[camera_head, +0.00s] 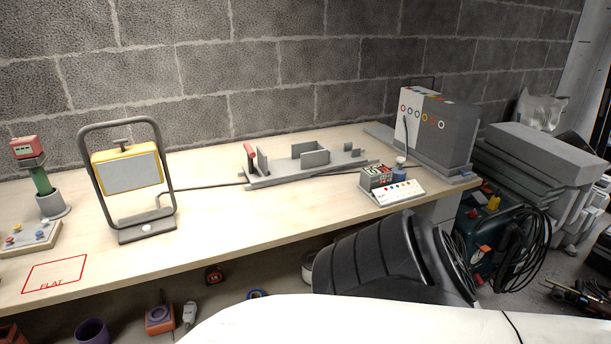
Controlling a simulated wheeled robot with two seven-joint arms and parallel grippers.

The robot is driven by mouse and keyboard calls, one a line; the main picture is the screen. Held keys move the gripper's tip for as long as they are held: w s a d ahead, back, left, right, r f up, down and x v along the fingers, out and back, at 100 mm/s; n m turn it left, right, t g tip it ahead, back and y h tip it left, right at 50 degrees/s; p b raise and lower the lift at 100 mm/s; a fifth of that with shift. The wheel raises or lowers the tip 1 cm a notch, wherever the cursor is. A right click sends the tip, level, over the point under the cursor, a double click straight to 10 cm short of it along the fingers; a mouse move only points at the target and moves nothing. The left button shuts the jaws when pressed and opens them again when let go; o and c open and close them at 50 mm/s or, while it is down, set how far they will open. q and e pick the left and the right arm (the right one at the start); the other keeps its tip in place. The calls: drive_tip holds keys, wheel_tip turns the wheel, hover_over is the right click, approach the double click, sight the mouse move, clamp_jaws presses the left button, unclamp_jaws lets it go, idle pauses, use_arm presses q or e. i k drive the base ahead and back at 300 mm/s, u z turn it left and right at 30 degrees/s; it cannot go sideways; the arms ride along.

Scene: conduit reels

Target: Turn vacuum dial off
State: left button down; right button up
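A dark teal machine with orange parts (484,228) stands on the floor at the right, past the end of the bench. It could be the vacuum. A black cable or hose (522,243) is coiled against its right side. I cannot make out a dial on it, nor tell its setting. A large black ribbed object (365,262) stands in front of the bench and partly blocks the area left of the machine. Neither of my grippers is in view.
The wooden bench (270,215) runs along the block wall. It carries a yellow-framed work lamp (127,168), a grey fixture (300,165), a small block with coloured buttons (392,185) and a grey box (440,130). Grey slabs (540,165) are stacked at right.

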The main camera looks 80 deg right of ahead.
sight(472, 214)
drive_tip(key=k, duration=1.55)
drive_tip(key=z, duration=2.9)
drive_tip(key=i, duration=0.5)
